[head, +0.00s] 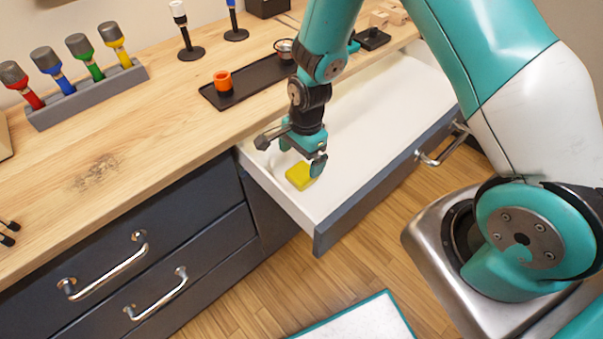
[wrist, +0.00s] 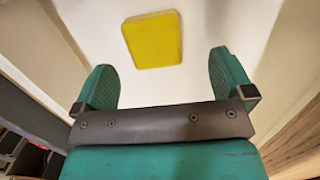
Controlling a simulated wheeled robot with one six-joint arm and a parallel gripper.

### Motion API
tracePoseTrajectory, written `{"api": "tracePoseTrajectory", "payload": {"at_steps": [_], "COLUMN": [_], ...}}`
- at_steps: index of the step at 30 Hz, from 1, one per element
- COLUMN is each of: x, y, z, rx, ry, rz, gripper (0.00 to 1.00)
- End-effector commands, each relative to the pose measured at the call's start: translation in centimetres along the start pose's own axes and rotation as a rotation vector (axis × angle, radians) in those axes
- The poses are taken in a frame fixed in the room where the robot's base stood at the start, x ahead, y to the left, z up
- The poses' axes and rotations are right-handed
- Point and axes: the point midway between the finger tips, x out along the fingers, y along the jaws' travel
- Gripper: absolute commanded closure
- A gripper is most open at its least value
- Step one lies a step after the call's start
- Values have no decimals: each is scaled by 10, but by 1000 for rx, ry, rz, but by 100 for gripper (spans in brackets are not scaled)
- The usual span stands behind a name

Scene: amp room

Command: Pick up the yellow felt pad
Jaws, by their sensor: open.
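The yellow felt pad (head: 300,176) is a small flat square with rounded corners. It lies on the white floor of the open drawer (head: 378,125), near the drawer's left front corner. In the wrist view the pad (wrist: 152,40) lies ahead of the fingertips, between their lines and apart from both. My gripper (head: 290,153) is over the drawer, just above and beside the pad in the head view. In the wrist view my gripper (wrist: 164,75) is open, with nothing between its two green fingers. The arm hides part of the drawer behind it.
The wooden counter (head: 150,120) carries a rack of coloured-handled tools (head: 88,97) and a black tray (head: 252,82) with an orange ring. The drawer floor right of the pad is clear.

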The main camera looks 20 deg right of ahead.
Motion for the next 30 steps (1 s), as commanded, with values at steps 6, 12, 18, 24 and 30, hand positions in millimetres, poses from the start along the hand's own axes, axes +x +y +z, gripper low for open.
{"api": "tracePoseTrajectory", "payload": {"at_steps": [6, 12, 18, 24, 30], "x": [24, 49, 52, 52, 52], "y": [7, 8, 7, 7, 7], "z": [-1, -1, -2, -2, -2], "rx": [0, -1, -1, -1, -1], "ry": [-1, 0, 0, 0, 0], "rz": [5, 1, 0, 0, 0], "gripper": [1, 1, 1, 31, 54]}}
